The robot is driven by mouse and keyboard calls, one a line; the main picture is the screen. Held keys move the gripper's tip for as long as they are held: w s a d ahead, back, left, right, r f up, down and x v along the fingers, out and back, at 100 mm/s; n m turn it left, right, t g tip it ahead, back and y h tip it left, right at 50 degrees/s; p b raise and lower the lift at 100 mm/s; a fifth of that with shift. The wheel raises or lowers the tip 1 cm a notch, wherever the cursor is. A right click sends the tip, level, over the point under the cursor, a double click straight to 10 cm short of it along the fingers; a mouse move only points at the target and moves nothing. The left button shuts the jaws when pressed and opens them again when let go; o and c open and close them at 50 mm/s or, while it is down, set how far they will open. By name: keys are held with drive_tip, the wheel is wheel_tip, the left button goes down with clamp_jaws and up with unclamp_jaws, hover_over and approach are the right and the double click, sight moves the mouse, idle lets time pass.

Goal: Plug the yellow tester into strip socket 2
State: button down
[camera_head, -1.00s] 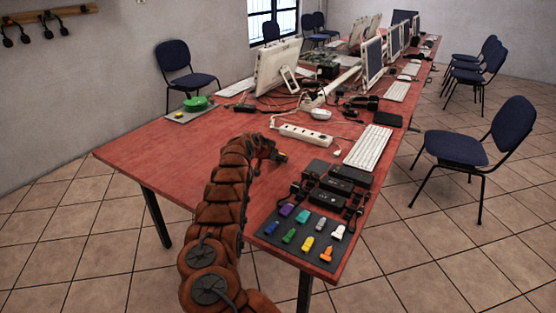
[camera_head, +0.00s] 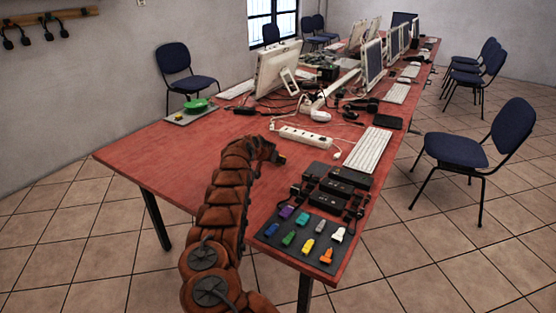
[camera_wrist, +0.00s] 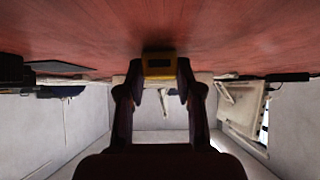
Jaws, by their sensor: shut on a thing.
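My gripper (camera_wrist: 158,88) is shut on the yellow tester (camera_wrist: 159,66), a small yellow block with a darker middle, gripped between the fingertips in the wrist view. In the head view my gripper (camera_head: 275,154) is above the red table, and a bit of the yellow tester (camera_head: 282,160) shows at its tip. The white power strip (camera_head: 305,137) lies just beyond and to the right of the gripper, apart from it. Its sockets are too small to number here.
Black adapters (camera_head: 337,182) lie in a row to the right, nearer me. A dark mat (camera_head: 270,236) at the near corner holds several coloured sticks, one yellow. A keyboard (camera_head: 368,150) and loose cables lie around the strip.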

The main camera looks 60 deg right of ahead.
drive_tip(key=shift+r, duration=3.55)
